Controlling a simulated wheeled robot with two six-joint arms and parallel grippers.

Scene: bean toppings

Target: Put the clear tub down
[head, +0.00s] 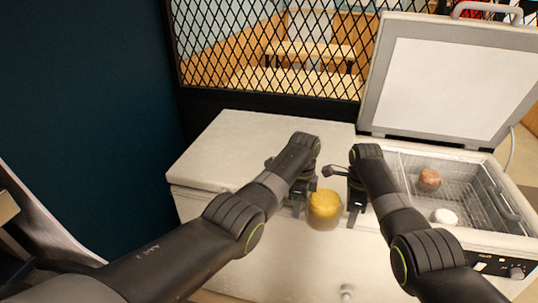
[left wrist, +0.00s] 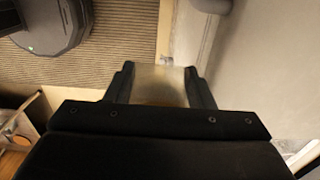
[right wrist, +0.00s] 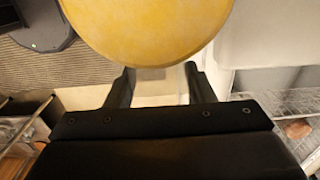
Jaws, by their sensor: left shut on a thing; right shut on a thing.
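The clear tub (head: 324,220), with something yellow showing at its top, hangs between my two grippers in front of the white chest freezer. My left gripper (head: 301,203) is at its left side, shut on it; the left wrist view shows a see-through wall (left wrist: 158,86) between the fingers. My right gripper (head: 352,207) is at its right side, also shut on it. In the right wrist view a large yellow round surface (right wrist: 148,28) fills the top, just beyond the fingertips. The tub's underside is hidden.
The freezer's closed white top (head: 235,145) at the left is bare. Its right lid (head: 445,85) stands open over a wire basket (head: 458,175) with a brown round item (head: 429,180) and a white one (head: 444,216). A black mesh partition (head: 270,50) stands behind.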

